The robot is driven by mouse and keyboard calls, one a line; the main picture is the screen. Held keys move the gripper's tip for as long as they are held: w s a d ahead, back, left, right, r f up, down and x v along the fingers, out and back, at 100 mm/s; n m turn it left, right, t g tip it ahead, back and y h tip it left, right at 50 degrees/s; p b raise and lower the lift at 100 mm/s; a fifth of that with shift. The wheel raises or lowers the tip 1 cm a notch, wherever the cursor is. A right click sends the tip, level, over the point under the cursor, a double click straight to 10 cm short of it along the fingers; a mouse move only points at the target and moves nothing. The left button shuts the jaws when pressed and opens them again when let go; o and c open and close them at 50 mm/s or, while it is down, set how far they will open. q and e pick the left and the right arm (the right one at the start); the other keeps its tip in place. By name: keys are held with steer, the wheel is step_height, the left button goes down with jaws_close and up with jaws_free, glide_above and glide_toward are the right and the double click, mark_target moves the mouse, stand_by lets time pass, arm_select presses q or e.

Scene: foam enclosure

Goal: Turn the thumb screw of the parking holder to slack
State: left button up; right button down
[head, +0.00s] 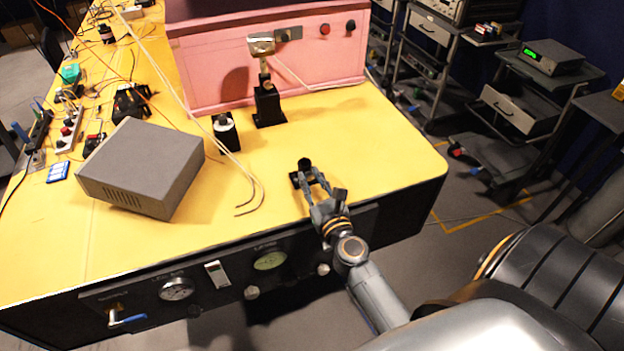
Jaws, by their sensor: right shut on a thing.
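My right gripper (314,181) reaches in from the lower right over the yellow table top. Its fingers are closed around a small black piece at the parking holder (304,163), a small dark fixture standing near the table's front edge. The thumb screw is mostly hidden between the fingers, and I cannot tell how far it is turned. My left gripper is not in view.
A grey box (142,168) sits left on the yellow table (270,190). A black stand (268,104) with a metal head stands before the pink foam enclosure (270,65). A small black-and-white block (225,131) and loose cables lie between. The table's right part is clear.

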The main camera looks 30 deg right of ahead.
steer(key=n+p, duration=0.1)
steer(key=n, duration=0.3)
steer(key=shift+n, duration=0.4)
steer(key=n+p, duration=0.1)
steer(key=n, duration=0.3)
steer(key=n+p, duration=0.2)
steer(key=n, duration=0.4)
steer(key=shift+a, duration=0.1)
steer(key=n+p, duration=0.2)
steer(key=n, duration=0.2)
steer(key=shift+f+n, duration=0.15)
steer(key=shift+n, duration=0.15)
stand_by(0.3)
steer(key=c, duration=1.1)
jaws_free()
